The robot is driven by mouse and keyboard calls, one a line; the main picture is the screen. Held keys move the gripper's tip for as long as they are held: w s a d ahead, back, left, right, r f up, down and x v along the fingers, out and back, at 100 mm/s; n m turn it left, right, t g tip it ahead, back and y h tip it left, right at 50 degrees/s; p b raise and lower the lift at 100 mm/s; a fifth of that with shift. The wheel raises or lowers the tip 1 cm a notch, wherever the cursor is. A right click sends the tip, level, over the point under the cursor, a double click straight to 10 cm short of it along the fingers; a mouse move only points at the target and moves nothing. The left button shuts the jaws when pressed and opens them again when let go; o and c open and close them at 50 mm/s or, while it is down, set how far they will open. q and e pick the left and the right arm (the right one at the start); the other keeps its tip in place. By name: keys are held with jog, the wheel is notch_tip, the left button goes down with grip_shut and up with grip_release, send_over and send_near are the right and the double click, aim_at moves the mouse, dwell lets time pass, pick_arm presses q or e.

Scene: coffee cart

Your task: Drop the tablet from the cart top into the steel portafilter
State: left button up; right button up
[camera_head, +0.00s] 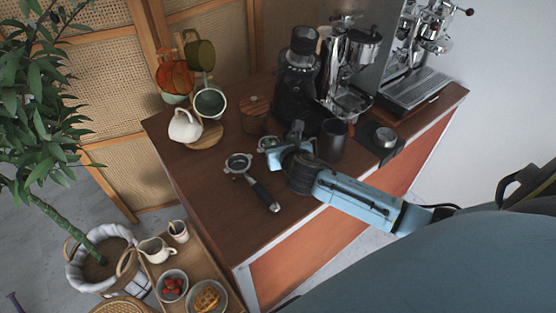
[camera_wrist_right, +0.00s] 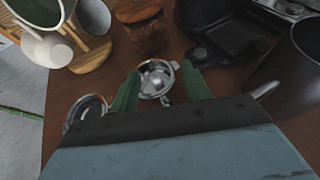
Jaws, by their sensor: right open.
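Two round portafilters are on the brown cart top. One (camera_head: 239,163), with a long black handle, lies in the open left of my right gripper; its rim shows at the left of the wrist view (camera_wrist_right: 88,108). The other, a bright steel basket (camera_wrist_right: 157,78), lies ahead of and between my right fingertips in the wrist view; in the head view it is partly hidden by the gripper (camera_head: 268,143). My right gripper (camera_head: 280,153) is open over the cart top, its green fingers apart in the wrist view (camera_wrist_right: 160,88). I cannot make out the tablet. My left gripper is out of view.
A dark cup (camera_head: 332,139) stands close to the right of my right gripper. A black grinder (camera_head: 297,85) and a wooden-lidded jar (camera_head: 256,115) stand behind. A mug rack (camera_head: 203,137) is at back left. The cart's front left (camera_head: 225,215) is clear.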

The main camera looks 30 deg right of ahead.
jog(key=v, duration=1.1)
jog(key=shift+s+p, duration=0.2)
jog(key=shift+p, duration=0.2)
jog(key=shift+a, duration=0.1)
